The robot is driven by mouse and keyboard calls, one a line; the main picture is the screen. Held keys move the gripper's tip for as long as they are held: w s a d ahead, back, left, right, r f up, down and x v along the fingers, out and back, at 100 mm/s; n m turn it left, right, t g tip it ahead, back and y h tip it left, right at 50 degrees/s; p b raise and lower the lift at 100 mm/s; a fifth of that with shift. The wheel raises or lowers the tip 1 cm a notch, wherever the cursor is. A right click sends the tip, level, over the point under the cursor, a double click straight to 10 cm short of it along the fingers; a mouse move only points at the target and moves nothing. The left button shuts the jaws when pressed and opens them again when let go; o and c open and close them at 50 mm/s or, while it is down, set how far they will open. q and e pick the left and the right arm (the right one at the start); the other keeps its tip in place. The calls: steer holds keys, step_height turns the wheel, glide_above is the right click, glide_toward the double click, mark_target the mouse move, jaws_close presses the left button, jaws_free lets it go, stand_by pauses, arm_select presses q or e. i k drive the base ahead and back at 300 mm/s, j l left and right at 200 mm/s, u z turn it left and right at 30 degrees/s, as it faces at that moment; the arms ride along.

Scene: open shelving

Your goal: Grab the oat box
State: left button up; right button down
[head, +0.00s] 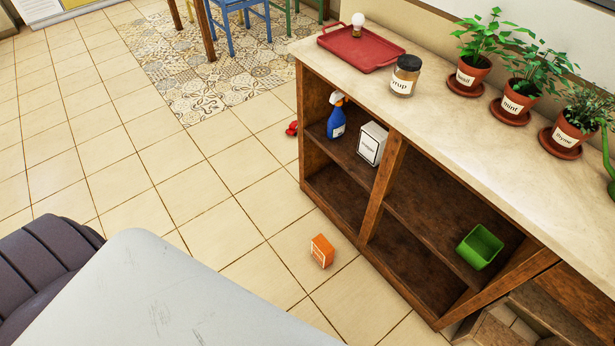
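A small orange box (321,251) with a pale label stands on the tiled floor, in front of the open shelving. Its label is too small to read, so I cannot tell for sure that it is the oat box. Neither of my grippers is in view.
The wooden shelving (386,180) also holds a blue spray bottle (336,122) and a green container (480,246). On its top are a red tray (360,47), a labelled jar (405,76) and several potted herbs.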

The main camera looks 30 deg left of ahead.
mark_target(322, 251)
steer(key=k+u, duration=0.15)
steer(key=u, duration=0.2)
steer(key=k+l+u, duration=0.1)
steer(key=u, duration=0.25)
steer(key=k, duration=0.05)
